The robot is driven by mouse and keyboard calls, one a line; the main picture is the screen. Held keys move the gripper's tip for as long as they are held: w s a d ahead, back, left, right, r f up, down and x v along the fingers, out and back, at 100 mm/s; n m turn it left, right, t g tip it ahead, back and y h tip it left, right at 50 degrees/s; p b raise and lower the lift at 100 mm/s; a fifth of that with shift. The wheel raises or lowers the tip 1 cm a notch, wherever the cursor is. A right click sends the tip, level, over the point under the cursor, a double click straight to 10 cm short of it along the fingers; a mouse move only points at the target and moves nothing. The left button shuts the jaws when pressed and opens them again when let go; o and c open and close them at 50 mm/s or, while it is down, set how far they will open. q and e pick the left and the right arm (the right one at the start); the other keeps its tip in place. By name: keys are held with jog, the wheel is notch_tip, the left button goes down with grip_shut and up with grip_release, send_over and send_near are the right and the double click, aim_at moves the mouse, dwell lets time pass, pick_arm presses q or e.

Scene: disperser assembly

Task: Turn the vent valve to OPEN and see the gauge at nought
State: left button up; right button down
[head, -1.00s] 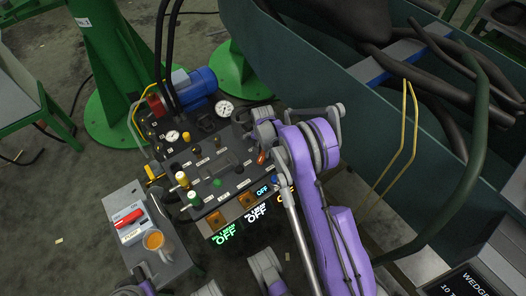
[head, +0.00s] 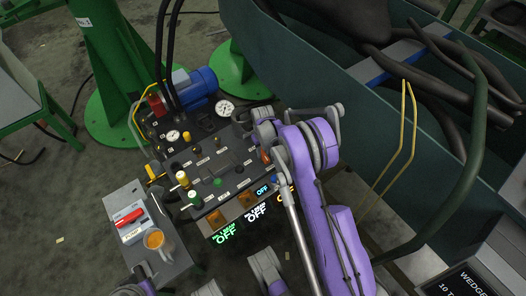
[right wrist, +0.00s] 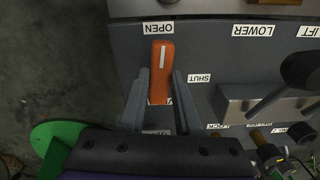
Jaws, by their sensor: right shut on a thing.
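The vent valve's orange lever (right wrist: 161,72) lies between the fingers of my right gripper (right wrist: 158,102) in the right wrist view. Its white stripe points at the OPEN label (right wrist: 158,28); the SHUT label (right wrist: 199,78) is off to its right. In the head view the lever (head: 265,156) is a small orange patch beside my right gripper, at the panel's right edge. My left gripper does not show clearly.
The control panel (head: 208,165) carries several knobs and lit displays reading OFF (head: 256,213). A large dark green bin (head: 330,70) borders the right.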

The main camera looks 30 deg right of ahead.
aim_at(263, 153)
jog(key=shift+n, duration=0.9)
jog(key=c, duration=0.6)
grip_release()
notch_tip(263, 153, up, 11)
jog(key=p, duration=0.2)
jog(key=shift+p, duration=0.4)
